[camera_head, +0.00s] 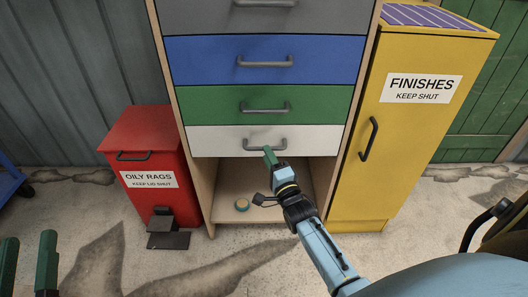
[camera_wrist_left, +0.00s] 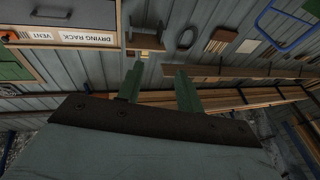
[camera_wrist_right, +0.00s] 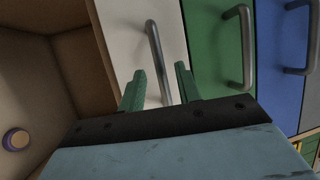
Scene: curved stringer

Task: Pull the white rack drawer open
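The white drawer (camera_head: 212,142) is the lowest of the stacked drawers in the rack and looks shut, flush with the green one above. Its grey bar handle (camera_head: 250,146) also shows in the right wrist view (camera_wrist_right: 154,45). My right gripper (camera_head: 268,155) is at this handle. In the right wrist view its green fingers (camera_wrist_right: 160,85) are apart, with the handle bar between them; I cannot tell whether they touch it. My left gripper (camera_head: 28,262) is at the lower left, away from the rack. Its fingers (camera_wrist_left: 158,82) are apart and empty.
Green (camera_head: 215,105) and blue (camera_head: 215,60) drawers with handles are above. An open bay below holds a small round tin (camera_head: 242,204). A red oily rags bin (camera_head: 150,155) stands left, a yellow finishes cabinet (camera_head: 405,140) right. The floor in front is clear.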

